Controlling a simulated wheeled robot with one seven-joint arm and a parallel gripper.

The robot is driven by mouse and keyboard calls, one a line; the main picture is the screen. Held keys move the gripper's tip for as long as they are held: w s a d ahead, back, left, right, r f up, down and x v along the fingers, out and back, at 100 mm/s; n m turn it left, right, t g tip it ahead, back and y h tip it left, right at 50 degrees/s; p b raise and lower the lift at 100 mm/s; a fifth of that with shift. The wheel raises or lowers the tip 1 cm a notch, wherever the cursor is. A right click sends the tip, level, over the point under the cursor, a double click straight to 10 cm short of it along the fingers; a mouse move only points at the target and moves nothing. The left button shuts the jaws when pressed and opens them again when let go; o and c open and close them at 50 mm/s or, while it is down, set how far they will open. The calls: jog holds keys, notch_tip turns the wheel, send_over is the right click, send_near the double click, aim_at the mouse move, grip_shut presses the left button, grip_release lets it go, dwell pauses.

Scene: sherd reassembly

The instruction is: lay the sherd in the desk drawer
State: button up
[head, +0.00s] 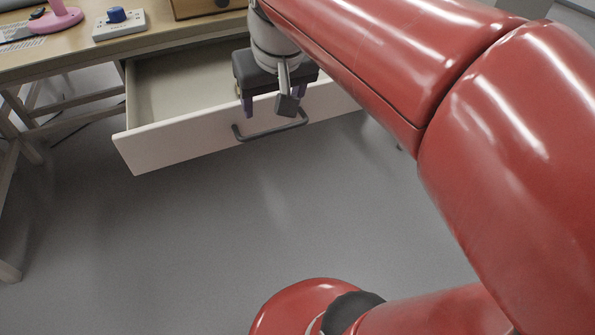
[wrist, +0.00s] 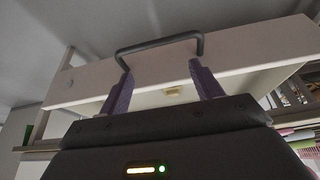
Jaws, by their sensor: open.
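The desk drawer (head: 180,146) is pulled out, with a pale front and a dark bar handle (head: 270,131). The drawer front also shows in the wrist view (wrist: 85,88). My gripper (head: 272,105) is open above the drawer's front edge, near the handle. Its two purple fingers stand apart in the wrist view (wrist: 160,68), with nothing held between them. A small tan piece (wrist: 173,92) shows beyond the fingers, on the pale inside of the drawer; it may be the sherd, but it is too small to tell. My gripper and arm hide part of the drawer inside in the head view.
The desk top (head: 75,45) carries a pink stand (head: 55,20), a pale box with a blue knob (head: 118,24) and a wooden box (head: 205,8). Desk legs stand at the left. The grey floor (head: 200,235) in front of the drawer is clear.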

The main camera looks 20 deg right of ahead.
jog(key=s+f+t, duration=0.1)
jog(key=s+f, duration=0.9)
jog(key=shift+s, duration=0.4)
jog(key=shift+d, duration=0.1)
notch_tip(320, 180, up, 6)
jog(key=p, duration=0.6)
jog(key=shift+r, duration=0.2)
